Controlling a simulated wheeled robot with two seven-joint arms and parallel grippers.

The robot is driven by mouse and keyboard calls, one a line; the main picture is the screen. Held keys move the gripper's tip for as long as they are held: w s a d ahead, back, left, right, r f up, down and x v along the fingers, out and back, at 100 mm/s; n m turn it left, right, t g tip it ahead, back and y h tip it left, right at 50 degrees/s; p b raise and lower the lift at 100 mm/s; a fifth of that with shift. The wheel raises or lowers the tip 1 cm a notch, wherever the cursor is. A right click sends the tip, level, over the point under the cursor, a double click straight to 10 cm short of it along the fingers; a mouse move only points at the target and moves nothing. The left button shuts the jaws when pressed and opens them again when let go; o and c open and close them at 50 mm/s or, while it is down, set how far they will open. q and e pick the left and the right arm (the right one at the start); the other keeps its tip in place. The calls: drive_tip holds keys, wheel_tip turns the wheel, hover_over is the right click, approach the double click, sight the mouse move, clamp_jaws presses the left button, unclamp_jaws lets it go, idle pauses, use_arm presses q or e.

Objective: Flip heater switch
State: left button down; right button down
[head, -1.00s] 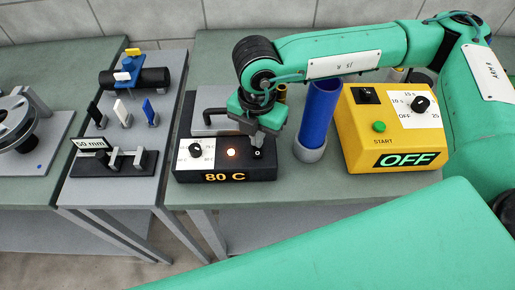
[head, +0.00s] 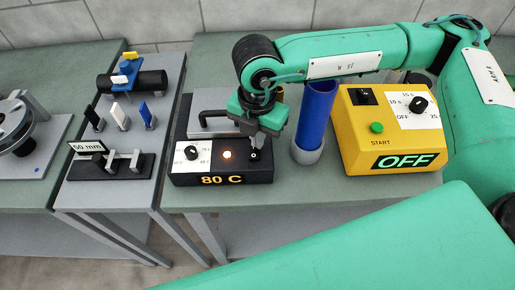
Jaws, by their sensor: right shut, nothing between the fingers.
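The heater is a black box (head: 222,178) with an orange "80 C" readout on its front. Its top has a white dial plate with a black knob (head: 192,153) and a glowing orange lamp (head: 227,155). The small heater switch (head: 254,155) is at the right end of the top, partly hidden by my right gripper. My right gripper (head: 257,143) is shut and empty, pointing down right at the switch. I cannot tell whether it touches it. My left gripper is out of view.
A blue tube in a grey base (head: 315,120) stands close right of the heater. A yellow timer box (head: 385,155) reading "OFF" is further right.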

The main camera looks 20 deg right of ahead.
drive_tip(key=shift+w+a+r+p, duration=0.1)
drive_tip(key=shift+a+r+p, duration=0.2)
drive_tip(key=shift+r, duration=0.5)
drive_tip(key=shift+w+a+r+p, duration=0.15)
drive_tip(key=shift+r+p, duration=0.1)
drive_tip(key=shift+r, duration=0.5)
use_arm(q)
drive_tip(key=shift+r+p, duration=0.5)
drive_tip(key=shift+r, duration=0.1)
use_arm(e)
drive_tip(key=shift+s+r, duration=0.1)
drive_tip(key=shift+r, duration=1.2)
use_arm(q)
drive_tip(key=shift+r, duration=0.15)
use_arm(e)
drive_tip(key=shift+r, duration=0.1)
